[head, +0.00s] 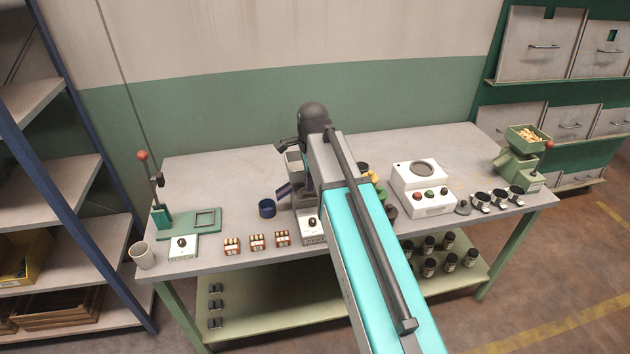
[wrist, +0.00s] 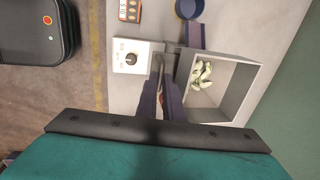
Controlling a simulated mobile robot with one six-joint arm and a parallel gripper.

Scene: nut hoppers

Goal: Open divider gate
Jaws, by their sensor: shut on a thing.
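The hopper (wrist: 249,94) is a grey square bin with pale green nuts (wrist: 201,74) on its floor, seen from above in the wrist view. In the head view the hopper (head: 293,163) shows only partly, behind my arm. My gripper (wrist: 160,90) is at the outer side of the hopper, beside its wall. Its dark fingers are shut on a thin part there, which looks like the divider gate; the fingers hide most of it. A dark chute (wrist: 194,34) runs from the hopper towards a blue cup (wrist: 188,8). In the head view my arm hides the fingers.
A white switch box (wrist: 126,57) with a black knob stands close to my fingers. The blue cup (head: 267,208) and several small boxes (head: 256,242) are to the left. A white button unit (head: 423,189) and a green grinder (head: 520,160) stand to the right on the table (head: 225,257).

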